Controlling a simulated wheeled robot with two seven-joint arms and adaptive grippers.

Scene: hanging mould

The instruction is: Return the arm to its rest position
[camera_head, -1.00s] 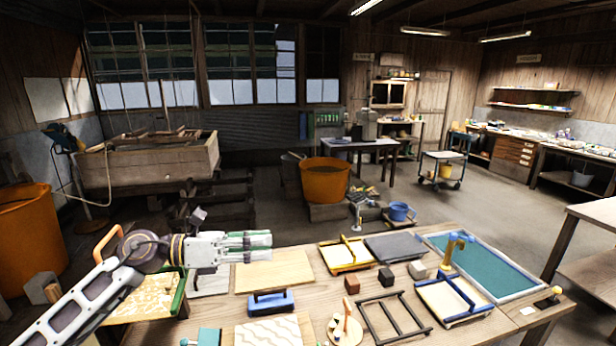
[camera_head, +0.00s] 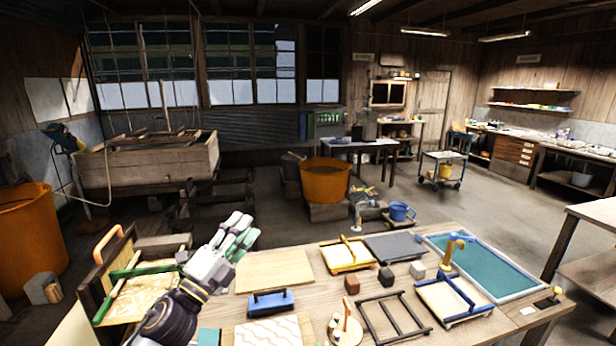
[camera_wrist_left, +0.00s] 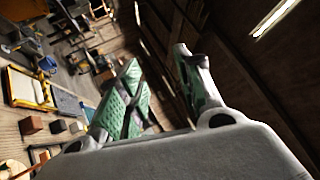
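My left gripper (camera_head: 241,232) is raised over the left part of the workbench (camera_head: 310,288), pointing up and to the right. Its two green-padded fingers stand apart with nothing between them in the left wrist view (camera_wrist_left: 158,85). My left forearm comes up from the bottom edge. My right gripper is in neither view. A wooden frame with an orange handle (camera_head: 107,243) stands left of my left gripper, beside a green-edged frame with a cream, patterned surface (camera_head: 146,297). My arm hides part of that frame.
A blue-handled block (camera_head: 271,302), a bare wooden board (camera_head: 275,270) and a patterned board (camera_head: 274,332) lie on the bench close to my left arm. A yellow-edged frame (camera_head: 346,255) and a teal tray (camera_head: 488,263) lie farther right. Air above the bench is open.

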